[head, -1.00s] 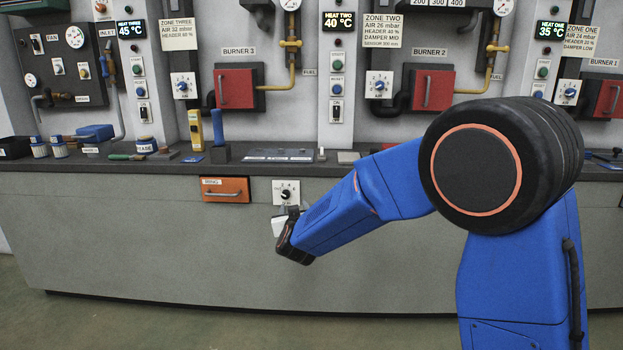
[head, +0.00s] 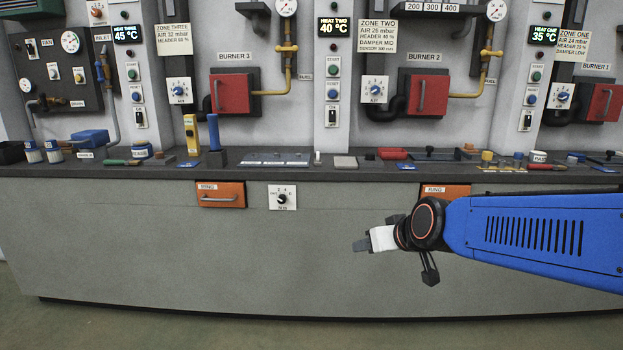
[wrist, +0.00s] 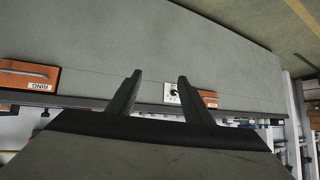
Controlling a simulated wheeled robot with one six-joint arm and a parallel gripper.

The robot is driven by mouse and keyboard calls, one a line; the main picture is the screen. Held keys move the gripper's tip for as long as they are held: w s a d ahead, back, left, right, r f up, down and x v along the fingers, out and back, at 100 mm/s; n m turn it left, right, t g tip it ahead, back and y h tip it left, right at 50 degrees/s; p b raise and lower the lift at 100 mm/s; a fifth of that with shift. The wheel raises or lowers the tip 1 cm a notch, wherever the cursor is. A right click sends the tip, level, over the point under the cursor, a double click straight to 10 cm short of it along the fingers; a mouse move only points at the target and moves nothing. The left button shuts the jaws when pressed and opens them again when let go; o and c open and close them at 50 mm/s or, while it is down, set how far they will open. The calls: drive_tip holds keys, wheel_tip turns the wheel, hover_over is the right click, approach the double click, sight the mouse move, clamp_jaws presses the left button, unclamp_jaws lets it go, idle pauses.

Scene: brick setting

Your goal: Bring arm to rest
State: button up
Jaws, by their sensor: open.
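My blue arm reaches in from the right edge of the head view, roughly level. My gripper (head: 366,244) points left in front of the grey counter front (head: 130,240), below the counter top. In the wrist view my gripper (wrist: 160,82) shows two dark fingers spread apart with nothing between them. The wrist view is tilted upside down. Beyond the fingers it shows the white selector dial (wrist: 171,93) and an orange drawer (wrist: 30,75). The gripper touches nothing that I can see.
The counter top (head: 290,172) carries many small tools and a yellow device (head: 191,135). Orange drawers (head: 221,195) and a selector dial (head: 282,197) are set in its front. Red burner doors (head: 231,94) are on the wall behind. The floor (head: 200,330) in front is clear.

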drive_tip(key=s+d+f+m+g+h, duration=0.1)
drive_tip(key=s+d, duration=0.3)
drive_tip(key=s, duration=0.4)
drive_tip(key=s+d+f+m+g+h, duration=0.1)
drive_tip(key=s+d+f+g, duration=0.1)
drive_tip(key=s+d, duration=0.3)
drive_tip(key=s+d+f+m+g+h, duration=0.1)
drive_tip(key=s+d+f, duration=0.3)
drive_tip(key=s, duration=0.9)
drive_tip(key=shift+s+d+g, duration=0.15)
drive_tip(key=shift+d+g, duration=0.25)
drive_tip(key=shift+d, duration=0.25)
